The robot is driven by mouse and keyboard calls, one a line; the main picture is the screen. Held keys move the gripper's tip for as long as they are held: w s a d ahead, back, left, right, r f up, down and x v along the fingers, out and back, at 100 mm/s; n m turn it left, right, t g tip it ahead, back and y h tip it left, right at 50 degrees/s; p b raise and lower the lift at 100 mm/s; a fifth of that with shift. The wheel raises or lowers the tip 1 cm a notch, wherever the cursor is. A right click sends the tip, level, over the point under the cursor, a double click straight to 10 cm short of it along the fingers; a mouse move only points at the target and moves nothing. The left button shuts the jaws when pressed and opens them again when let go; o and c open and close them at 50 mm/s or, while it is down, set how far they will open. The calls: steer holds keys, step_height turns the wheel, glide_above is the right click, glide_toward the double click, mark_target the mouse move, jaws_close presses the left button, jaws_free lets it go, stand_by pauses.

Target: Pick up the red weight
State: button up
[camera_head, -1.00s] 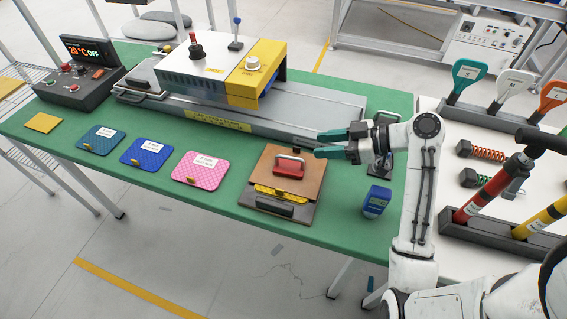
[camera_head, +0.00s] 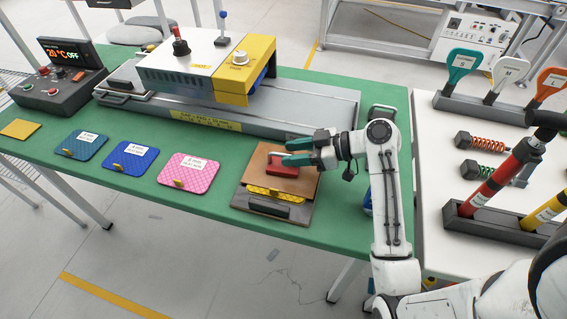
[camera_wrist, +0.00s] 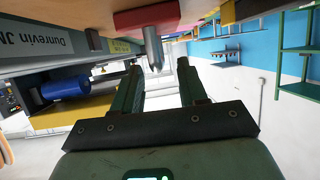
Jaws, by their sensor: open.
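The red weight (camera_head: 284,171) is a flat red block with a metal handle on top. It sits on a brown board (camera_head: 252,183) near the front of the green table (camera_head: 120,210). My gripper (camera_head: 289,150) is open, and its two green fingers are at the weight's handle from the right and above. In the wrist view, the red weight (camera_wrist: 147,19) is at the top, with its handle (camera_wrist: 153,50) pointing down toward the gap between the open fingertips (camera_wrist: 157,72). The handle appears just at the tips; I cannot tell whether they touch it.
A grey and yellow machine (camera_head: 246,98) stands behind on a long metal bed. Pink (camera_head: 190,172), blue (camera_head: 131,156) and teal (camera_head: 83,145) pads lie left. A white table (camera_head: 430,160) with levers is at the right. A blue object is mostly hidden behind my arm.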

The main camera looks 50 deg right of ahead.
mark_target(280, 156)
steer(key=p+x, duration=0.1)
steer(key=x, duration=0.4)
steer(key=shift+f, duration=0.25)
jaws_close()
steer(key=shift+r, duration=0.1)
stand_by(0.3)
